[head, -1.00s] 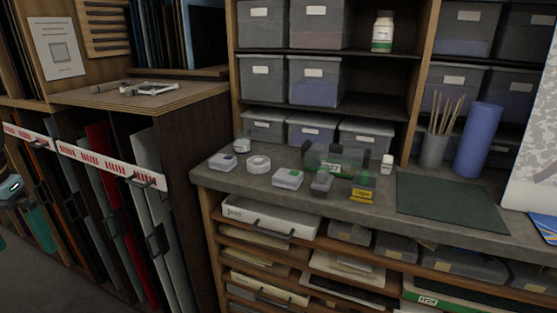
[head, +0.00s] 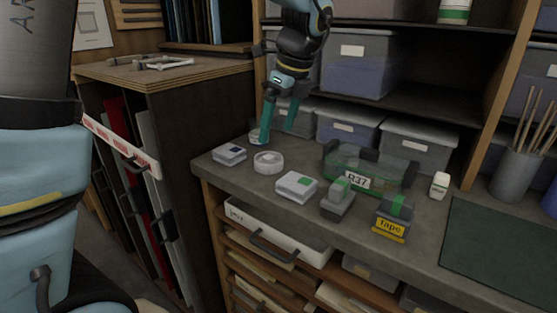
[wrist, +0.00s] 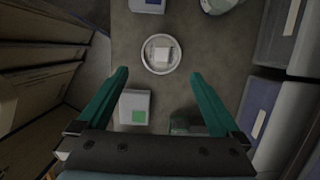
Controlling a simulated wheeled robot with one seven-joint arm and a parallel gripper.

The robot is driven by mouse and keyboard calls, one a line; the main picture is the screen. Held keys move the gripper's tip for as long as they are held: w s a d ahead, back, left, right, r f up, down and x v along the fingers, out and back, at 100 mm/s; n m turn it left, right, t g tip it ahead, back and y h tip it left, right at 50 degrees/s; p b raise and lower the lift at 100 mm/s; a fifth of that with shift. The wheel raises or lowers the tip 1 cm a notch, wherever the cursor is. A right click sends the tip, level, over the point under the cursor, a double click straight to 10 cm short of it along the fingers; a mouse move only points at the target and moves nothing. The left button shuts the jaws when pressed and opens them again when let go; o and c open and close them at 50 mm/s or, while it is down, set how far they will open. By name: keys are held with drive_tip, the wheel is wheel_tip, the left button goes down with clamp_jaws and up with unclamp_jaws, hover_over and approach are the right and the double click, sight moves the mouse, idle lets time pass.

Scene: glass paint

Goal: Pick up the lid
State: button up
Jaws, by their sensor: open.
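A round white shallow piece (head: 268,162) with a raised rim lies on the grey counter; it looks like a lid, though I cannot be sure. In the wrist view the round white piece (wrist: 161,42) shows a pale square at its middle, just beyond my fingertips. My gripper (head: 276,136) points down above the back left of the counter, open and empty, and seems apart from the piece. In the wrist view my gripper (wrist: 160,73) has its two green fingers wide apart. A small round jar (head: 256,136) stands behind, partly hidden by a finger.
Small boxes with a blue label (head: 229,154) and a green label (head: 296,187) flank the round piece. Grey bins (head: 347,128) line the back.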

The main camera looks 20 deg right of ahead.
sight(269, 157)
drive_tip(key=p+x, duration=0.2)
drive_tip(key=x, duration=0.6)
drive_tip(key=shift+w+f, duration=0.25)
drive_tip(key=shift+c, duration=0.2)
drive_tip(key=c, duration=1)
drive_tip(key=shift+r, duration=0.1)
